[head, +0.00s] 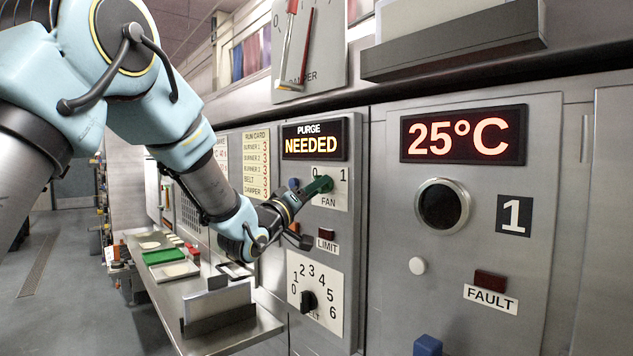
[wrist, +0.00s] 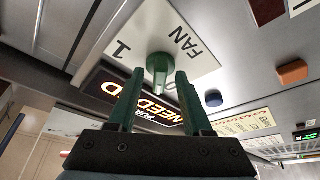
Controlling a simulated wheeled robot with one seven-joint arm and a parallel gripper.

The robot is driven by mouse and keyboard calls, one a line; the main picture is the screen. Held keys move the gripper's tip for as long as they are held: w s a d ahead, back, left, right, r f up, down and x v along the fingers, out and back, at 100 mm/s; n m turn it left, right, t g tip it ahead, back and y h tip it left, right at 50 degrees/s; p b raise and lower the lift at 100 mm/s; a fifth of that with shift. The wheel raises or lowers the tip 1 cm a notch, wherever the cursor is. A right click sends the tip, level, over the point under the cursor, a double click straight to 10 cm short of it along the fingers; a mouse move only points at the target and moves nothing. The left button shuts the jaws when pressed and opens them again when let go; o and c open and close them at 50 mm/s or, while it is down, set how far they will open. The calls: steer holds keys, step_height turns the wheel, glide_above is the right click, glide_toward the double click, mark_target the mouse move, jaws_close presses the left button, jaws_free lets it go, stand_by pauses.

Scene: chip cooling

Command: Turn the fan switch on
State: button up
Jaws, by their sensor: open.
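The fan switch is a green round knob (wrist: 157,64) on a white plate (wrist: 205,62) marked FAN, with 0 and 1, in the wrist view. In the head view the same plate (head: 331,201) is on the grey panel under the lit PURGE NEEDED sign (head: 315,139). My gripper (wrist: 160,74) is open, its two green fingers on either side of the knob. I cannot tell whether they touch it. In the head view my gripper (head: 322,186) reaches the plate from the left and hides most of the knob. Which number the knob points to is not clear.
Below the plate are a LIMIT lamp (head: 326,234) and a black belt dial (head: 308,301). To the right, a display (head: 463,136) reads 25°C, above a round window (head: 442,206) and a FAULT lamp (head: 490,280). A steel shelf (head: 180,292) holds trays at lower left.

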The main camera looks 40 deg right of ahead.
steer(key=shift+d, duration=0.25)
jaws_close()
stand_by(0.5)
